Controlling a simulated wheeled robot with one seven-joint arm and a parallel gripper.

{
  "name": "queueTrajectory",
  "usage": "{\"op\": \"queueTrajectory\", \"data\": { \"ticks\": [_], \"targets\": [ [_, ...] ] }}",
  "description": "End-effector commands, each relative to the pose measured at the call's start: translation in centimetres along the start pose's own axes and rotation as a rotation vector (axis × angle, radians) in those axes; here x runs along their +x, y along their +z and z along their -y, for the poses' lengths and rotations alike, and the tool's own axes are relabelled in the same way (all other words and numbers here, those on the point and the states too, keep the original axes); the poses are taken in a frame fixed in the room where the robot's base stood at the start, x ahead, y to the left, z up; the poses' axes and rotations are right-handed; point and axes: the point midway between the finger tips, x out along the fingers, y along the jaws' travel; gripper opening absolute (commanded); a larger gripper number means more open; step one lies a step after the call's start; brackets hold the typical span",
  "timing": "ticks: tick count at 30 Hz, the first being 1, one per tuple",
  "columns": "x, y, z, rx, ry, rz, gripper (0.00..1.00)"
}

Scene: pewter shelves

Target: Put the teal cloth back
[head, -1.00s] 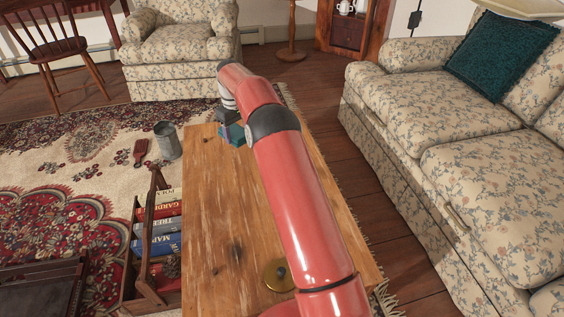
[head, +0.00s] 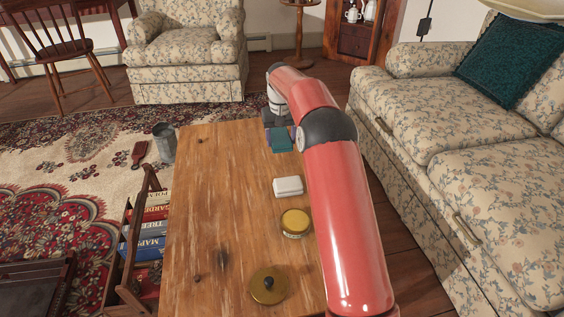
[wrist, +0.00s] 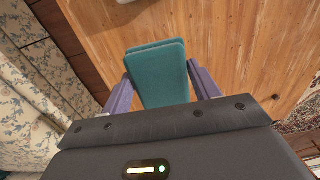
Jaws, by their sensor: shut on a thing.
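The teal cloth (wrist: 160,72) is a folded, flat block held between the two purple fingers of my gripper (wrist: 158,88) in the wrist view. My gripper (head: 281,137) is shut on it. In the head view the teal cloth (head: 282,145) shows at the far end of the wooden table (head: 215,190), partly hidden by my arm. The wrist view shows planks of the table under the cloth; I cannot tell whether the cloth touches the top.
On the table are a white box (head: 288,186), a yellow-lidded tin (head: 295,223) and a brass lid (head: 269,286). A book rack (head: 150,235) and a metal can (head: 165,143) stand left of it. The sofa (head: 450,120) is on the right. The table's left-middle is clear.

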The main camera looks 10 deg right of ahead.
Motion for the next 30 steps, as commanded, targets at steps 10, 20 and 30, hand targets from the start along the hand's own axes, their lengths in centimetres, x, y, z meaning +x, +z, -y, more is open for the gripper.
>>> {"op": "queueTrajectory", "data": {
  "ticks": [10, 20, 30],
  "targets": [
    [4.2, 0.0, 0.0, -0.001, 0.0, 0.003, 0.43],
    [8.6, 0.0, 0.0, 0.0, -0.001, 0.0, 0.43],
    [8.9, 0.0, 0.0, -0.001, -0.001, 0.0, 0.43]
  ]
}}
